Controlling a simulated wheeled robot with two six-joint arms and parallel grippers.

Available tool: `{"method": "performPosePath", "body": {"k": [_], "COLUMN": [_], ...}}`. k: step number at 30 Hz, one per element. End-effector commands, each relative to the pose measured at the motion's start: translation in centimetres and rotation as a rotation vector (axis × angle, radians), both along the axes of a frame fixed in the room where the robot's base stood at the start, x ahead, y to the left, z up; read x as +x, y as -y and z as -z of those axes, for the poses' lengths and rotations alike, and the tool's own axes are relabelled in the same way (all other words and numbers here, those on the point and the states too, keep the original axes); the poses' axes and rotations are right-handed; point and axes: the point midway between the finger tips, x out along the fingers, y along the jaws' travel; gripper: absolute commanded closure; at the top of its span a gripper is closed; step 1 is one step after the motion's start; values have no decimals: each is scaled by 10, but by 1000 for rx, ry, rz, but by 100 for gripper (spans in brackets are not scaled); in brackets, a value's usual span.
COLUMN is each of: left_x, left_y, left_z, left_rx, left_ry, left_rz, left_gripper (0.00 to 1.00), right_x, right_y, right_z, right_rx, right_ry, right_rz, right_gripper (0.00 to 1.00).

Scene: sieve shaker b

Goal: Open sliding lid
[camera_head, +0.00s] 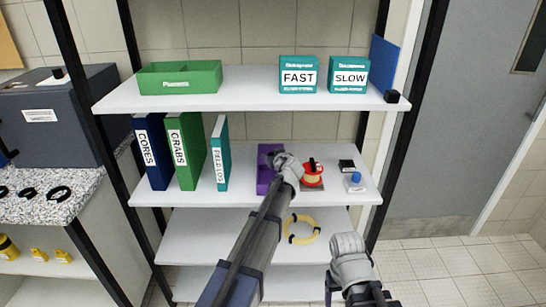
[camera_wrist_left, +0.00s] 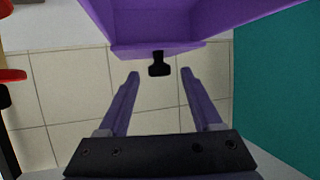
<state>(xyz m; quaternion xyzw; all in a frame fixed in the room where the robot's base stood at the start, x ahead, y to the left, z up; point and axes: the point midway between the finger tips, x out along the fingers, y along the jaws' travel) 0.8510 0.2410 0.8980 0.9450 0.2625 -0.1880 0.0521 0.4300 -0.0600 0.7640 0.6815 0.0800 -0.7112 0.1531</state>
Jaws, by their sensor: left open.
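A purple box (camera_head: 265,175) stands on the middle shelf, right of the teal binder; my left wrist hides part of it. In the left wrist view the purple box (camera_wrist_left: 160,30) fills the top, with a small black tab (camera_wrist_left: 159,65) at its near edge. My left gripper (camera_wrist_left: 160,76) is open, its two fingers spread on either side of the tab without visible contact. In the head view my left gripper (camera_head: 283,160) is at the box's right side, fingers hidden. My right arm is low at the right; its fingers cannot be made out.
On the same shelf stand several binders, including the teal one (camera_head: 220,153), a red spool (camera_head: 312,174) and a blue-capped item (camera_head: 356,181). A yellow ring (camera_head: 301,229) lies on the shelf below. A green tray (camera_head: 180,80) and teal boxes (camera_head: 299,74) stand above.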

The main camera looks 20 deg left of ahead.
Motion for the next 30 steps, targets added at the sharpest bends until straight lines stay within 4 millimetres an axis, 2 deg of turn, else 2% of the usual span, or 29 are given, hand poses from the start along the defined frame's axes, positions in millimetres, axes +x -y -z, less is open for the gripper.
{"method": "performPosePath", "body": {"k": [10,24,30], "left_x": [-7,-60,-62], "left_y": [4,35,38], "left_z": [-4,-30,-30], "left_rx": [0,0,0], "left_ry": [0,0,0], "left_rz": [1,0,0], "left_gripper": [34,34,34], "right_x": [0,0,0], "right_y": [0,0,0], "right_z": [-4,-30,-30], "right_rx": [0,0,0], "right_ry": [0,0,0], "right_rz": [0,0,0], "right_gripper": [28,28,28]}}
